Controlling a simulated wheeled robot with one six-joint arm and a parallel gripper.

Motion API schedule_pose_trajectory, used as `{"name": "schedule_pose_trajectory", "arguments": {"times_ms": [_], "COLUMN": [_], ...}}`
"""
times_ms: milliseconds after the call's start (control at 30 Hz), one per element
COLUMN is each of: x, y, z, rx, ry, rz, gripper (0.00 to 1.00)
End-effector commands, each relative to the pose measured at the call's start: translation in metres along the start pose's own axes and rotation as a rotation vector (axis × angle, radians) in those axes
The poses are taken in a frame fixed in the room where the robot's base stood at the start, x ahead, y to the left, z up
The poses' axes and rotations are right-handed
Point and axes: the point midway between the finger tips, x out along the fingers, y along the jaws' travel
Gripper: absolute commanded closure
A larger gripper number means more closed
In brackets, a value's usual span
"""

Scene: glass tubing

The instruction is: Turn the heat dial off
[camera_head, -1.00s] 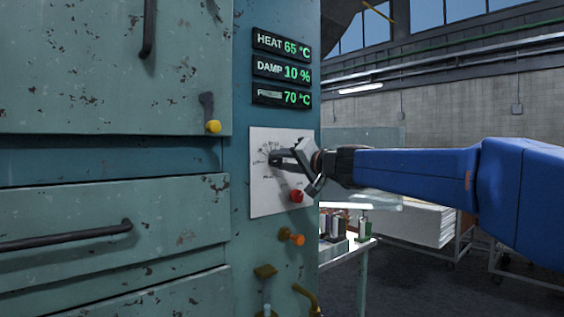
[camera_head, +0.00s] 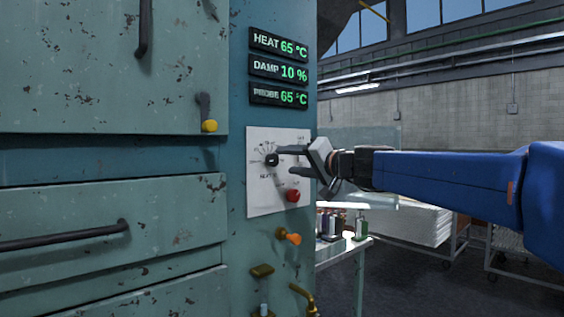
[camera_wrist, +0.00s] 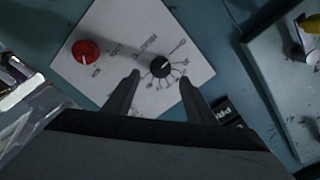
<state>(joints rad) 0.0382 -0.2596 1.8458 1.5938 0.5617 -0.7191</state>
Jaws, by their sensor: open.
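The heat dial is a small black knob (camera_head: 272,160) with a scale around it on a white panel (camera_head: 263,207) of the teal cabinet. It also shows in the wrist view (camera_wrist: 161,67), with a pale pointer line, on the tilted panel. My gripper (camera_head: 284,160) is open and empty just right of the dial in the head view. In the wrist view its two dark fingers (camera_wrist: 159,78) are on either side of the dial, tips apart; I cannot tell how deep they reach. The displays (camera_head: 279,67) read HEAT 65 °C, DAMP 10 %, PROBE 65 °C.
A red knob (camera_head: 293,196) sits below the dial on the same panel. An orange knob (camera_head: 289,237) and brass fittings (camera_head: 262,271) project beneath. A yellow-tipped lever (camera_head: 209,126) is to the left. A table with bottles (camera_head: 361,229) stands behind, right of the cabinet.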

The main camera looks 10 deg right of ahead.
Motion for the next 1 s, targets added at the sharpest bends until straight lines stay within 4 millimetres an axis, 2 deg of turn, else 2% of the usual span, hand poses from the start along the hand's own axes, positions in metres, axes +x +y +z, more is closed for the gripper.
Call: {"name": "schedule_pose_trajectory", "arguments": {"times_ms": [33, 200, 500, 733, 1000], "x": [-0.012, -0.045, -0.095, -0.113, -0.118], "y": [-0.001, 0.000, 0.001, 0.001, 0.001], "z": [-0.001, -0.001, 0.000, 0.000, 0.001], "rx": [-0.001, -0.002, -0.001, -0.001, 0.000], "ry": [0.003, 0.004, 0.002, 0.000, -0.001], "rz": [0.000, 0.002, 0.002, 0.001, 0.001], "gripper": [0.49, 0.49, 0.49, 0.49, 0.49]}}
